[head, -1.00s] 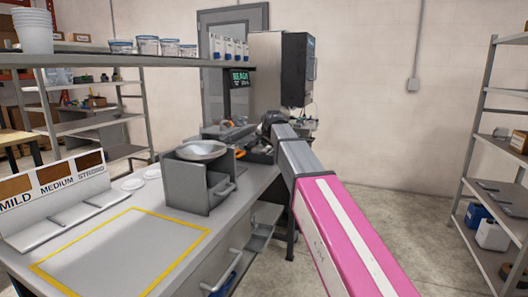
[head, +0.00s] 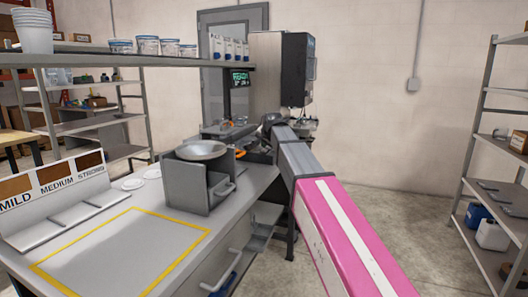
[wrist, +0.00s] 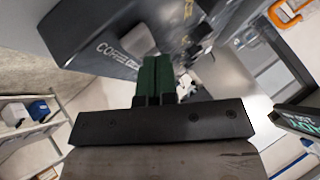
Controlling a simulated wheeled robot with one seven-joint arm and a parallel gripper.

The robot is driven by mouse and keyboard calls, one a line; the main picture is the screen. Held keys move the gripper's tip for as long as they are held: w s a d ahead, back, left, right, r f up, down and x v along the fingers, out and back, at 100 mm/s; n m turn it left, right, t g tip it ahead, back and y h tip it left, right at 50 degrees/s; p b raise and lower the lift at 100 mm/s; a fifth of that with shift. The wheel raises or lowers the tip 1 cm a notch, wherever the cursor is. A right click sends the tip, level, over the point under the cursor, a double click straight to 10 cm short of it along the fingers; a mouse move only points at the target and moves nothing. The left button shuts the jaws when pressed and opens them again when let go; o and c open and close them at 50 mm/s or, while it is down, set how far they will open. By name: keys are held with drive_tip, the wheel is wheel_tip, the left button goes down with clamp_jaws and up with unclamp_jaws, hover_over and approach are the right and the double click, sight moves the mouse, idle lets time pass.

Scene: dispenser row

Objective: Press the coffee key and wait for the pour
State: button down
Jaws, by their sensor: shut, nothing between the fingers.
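The dispenser (head: 298,70) stands at the back, a dark front unit against a steel body. In the wrist view its dark face (wrist: 90,35) carries a lettered label (wrist: 112,50) that seems to read COFFEE. My gripper (wrist: 158,62) is shut and empty, its dark green fingers side by side, tips close to the face just right of the label. The key itself is not clear behind the fingers, and I cannot tell whether they touch it. In the head view my arm hides most of the gripper. A small display (head: 238,78) beside the dispenser seems to read READY.
A grey holder with a round metal pan (head: 201,150) stands on the counter. Left of it are a yellow-outlined area (head: 120,250) and a MILD, MEDIUM, STRONG rack (head: 50,200). A shelf (head: 150,61) with tubs and cups spans above. Open floor lies right of my arm.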

sight(265, 150)
drive_tip(key=shift+f, duration=0.45)
idle(0.7)
drive_tip(key=shift+r, duration=0.9)
drive_tip(key=shift+r, duration=2.5)
